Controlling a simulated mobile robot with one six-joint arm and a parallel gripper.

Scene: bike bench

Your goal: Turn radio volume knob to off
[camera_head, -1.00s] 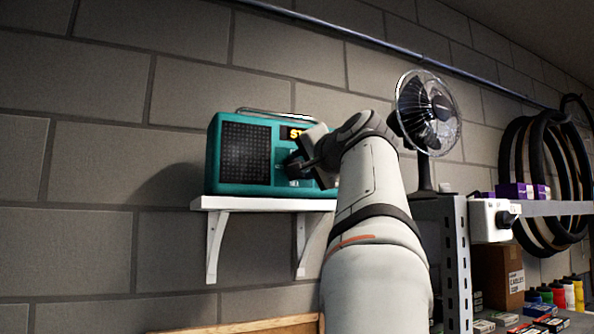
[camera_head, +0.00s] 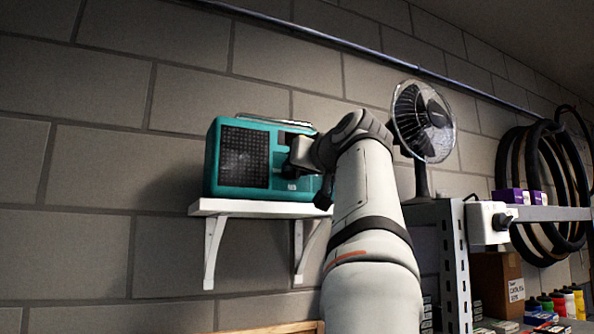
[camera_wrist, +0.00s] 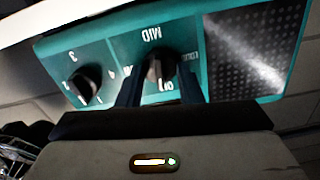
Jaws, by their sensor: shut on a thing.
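The teal radio (camera_head: 226,190) stands upright on a white wall shelf. Its dark speaker grille is on the left and its knob panel on the right, partly hidden by my arm in the head view. In the wrist view the radio (camera_wrist: 95,45) appears upside down. My gripper (camera_wrist: 160,85) is shut on a black knob (camera_wrist: 161,68), one finger on each side of it. The labels MID and LOUD show around this knob, with another label partly hidden near the fingers. A second black knob (camera_wrist: 86,82), with numbers around it, sits apart from the fingers. In the head view my gripper (camera_head: 292,160) is at the radio's front.
The white shelf (camera_head: 235,208) sits on brackets against a block wall. A fan (camera_head: 422,120) stands to the right on a metal rack (camera_head: 455,260). Tires (camera_head: 550,190) hang farther right. The wall left of the radio is clear.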

